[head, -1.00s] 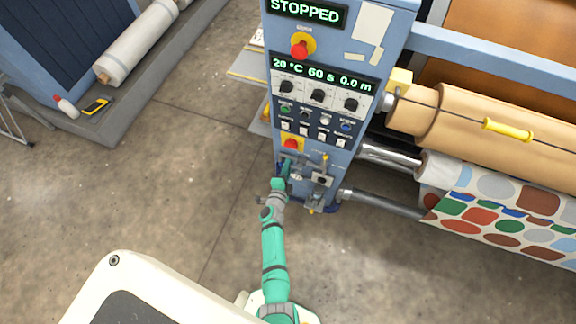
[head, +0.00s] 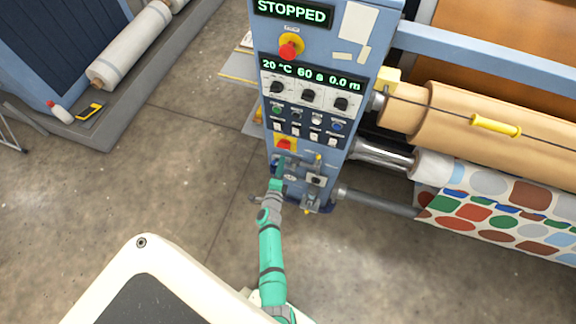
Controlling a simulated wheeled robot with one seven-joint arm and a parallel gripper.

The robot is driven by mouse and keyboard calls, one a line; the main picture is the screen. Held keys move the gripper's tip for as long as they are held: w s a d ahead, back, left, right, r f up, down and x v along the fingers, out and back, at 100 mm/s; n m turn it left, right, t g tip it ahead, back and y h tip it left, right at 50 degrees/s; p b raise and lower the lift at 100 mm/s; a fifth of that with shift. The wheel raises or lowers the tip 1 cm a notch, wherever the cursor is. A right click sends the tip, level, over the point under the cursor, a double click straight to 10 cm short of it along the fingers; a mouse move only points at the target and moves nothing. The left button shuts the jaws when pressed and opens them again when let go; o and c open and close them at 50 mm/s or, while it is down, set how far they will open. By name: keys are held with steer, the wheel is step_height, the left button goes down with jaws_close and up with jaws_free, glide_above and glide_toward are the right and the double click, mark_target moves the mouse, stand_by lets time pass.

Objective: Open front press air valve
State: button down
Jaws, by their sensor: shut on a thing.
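The blue press column (head: 275,45) stands in the middle of the head view, with its display reading STOPPED. Small valve fittings (head: 316,181) sit low on its front face, below the red button on a yellow plate (head: 285,144). My green arm reaches up to them from below. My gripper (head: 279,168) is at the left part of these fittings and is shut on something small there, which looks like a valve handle. My gripper and arm hide much of it, and its exact angle cannot be made out.
A red stop button (head: 290,46), knobs (head: 310,96) and small switches (head: 296,124) are above. Rollers (head: 465,120) and patterned fabric (head: 490,215) are at right.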

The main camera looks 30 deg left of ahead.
steer(key=shift+w+d+r, duration=0.1)
steer(key=shift+w+d, duration=0.05)
steer(key=c, duration=1.8)
jaws_free()
steer(key=v, duration=1.1)
